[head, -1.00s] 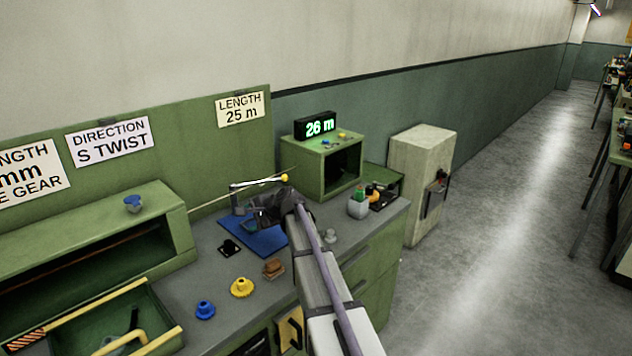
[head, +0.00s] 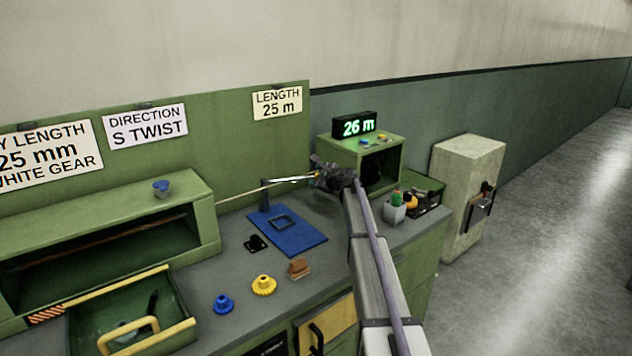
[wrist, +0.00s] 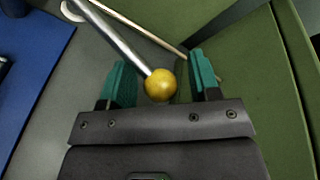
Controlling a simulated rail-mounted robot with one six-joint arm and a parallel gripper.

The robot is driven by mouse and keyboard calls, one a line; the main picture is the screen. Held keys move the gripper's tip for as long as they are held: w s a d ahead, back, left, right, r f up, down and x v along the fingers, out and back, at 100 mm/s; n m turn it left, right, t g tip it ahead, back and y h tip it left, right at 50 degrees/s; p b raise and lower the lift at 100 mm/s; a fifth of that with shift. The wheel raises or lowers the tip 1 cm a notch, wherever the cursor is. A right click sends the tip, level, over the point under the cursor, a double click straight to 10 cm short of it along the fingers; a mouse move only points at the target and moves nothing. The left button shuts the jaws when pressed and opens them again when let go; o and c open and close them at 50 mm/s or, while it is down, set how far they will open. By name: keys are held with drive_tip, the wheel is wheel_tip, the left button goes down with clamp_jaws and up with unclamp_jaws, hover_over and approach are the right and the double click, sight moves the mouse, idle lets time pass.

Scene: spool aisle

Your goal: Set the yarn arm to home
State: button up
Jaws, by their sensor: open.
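The yarn arm is a slim metal rod (head: 288,181) above the back of the bench, with a yellow ball knob (wrist: 160,85) at its end. In the wrist view the rod (wrist: 118,45) runs from upper left down to the knob. My gripper (wrist: 162,76) is open, with its two green fingers on either side of the knob. The knob lies between them near the palm, with gaps showing at both sides. In the head view my gripper (head: 322,177) is at the rod's right end and largely hides the knob.
A blue plate (head: 310,238) lies on the bench below. A green box (head: 393,157) carrying a "26 m" display (head: 355,125) stands close behind my gripper. A blue knob (head: 223,304), a yellow gear (head: 264,285) and a brown block (head: 299,268) sit at the front. An open drawer (head: 178,322) is at left.

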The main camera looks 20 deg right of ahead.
drive_tip(key=shift+w+a+f, duration=0.1)
drive_tip(key=shift+w+f, duration=0.05)
drive_tip(key=shift+w, duration=0.4)
drive_tip(key=shift+w, duration=0.1)
clamp_jaws()
